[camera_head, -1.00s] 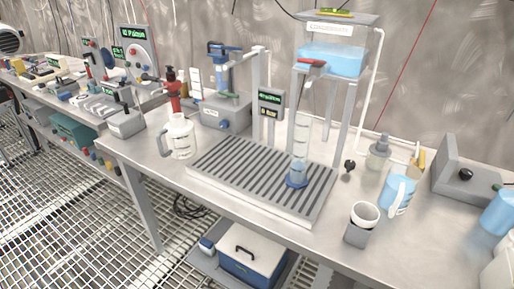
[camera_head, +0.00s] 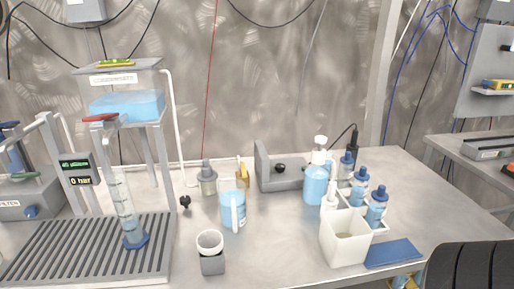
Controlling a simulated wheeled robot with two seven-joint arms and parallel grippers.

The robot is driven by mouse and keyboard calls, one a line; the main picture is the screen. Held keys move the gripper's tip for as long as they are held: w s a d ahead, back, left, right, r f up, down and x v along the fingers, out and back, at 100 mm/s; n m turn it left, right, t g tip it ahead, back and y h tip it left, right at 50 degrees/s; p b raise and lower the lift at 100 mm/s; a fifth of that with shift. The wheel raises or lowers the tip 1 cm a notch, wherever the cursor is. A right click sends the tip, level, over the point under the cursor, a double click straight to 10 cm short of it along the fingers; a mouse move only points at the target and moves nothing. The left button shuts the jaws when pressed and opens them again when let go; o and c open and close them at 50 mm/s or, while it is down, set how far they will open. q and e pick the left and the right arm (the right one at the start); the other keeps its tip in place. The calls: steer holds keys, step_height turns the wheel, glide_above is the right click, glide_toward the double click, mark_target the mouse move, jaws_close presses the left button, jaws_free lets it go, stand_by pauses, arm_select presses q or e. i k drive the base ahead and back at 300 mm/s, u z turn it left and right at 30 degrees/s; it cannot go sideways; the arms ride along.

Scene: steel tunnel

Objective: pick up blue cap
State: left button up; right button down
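Several small bottles of blue liquid with blue caps stand in a white rack on the right part of the bench. One blue cap (camera_head: 379,192) is on the front bottle (camera_head: 376,212). Another blue cap (camera_head: 361,174) is on the bottle behind it, and a third blue cap (camera_head: 347,158) is farther back. No loose blue cap can be made out.
A white open box (camera_head: 345,251) and a blue flat pad (camera_head: 393,252) lie in front of the rack. A white-topped bottle (camera_head: 316,184), a blue-filled jug (camera_head: 232,208) and a grey-based cup (camera_head: 211,262) stand to the left.

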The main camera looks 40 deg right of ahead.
mark_target(346, 159)
steer(key=z, duration=2)
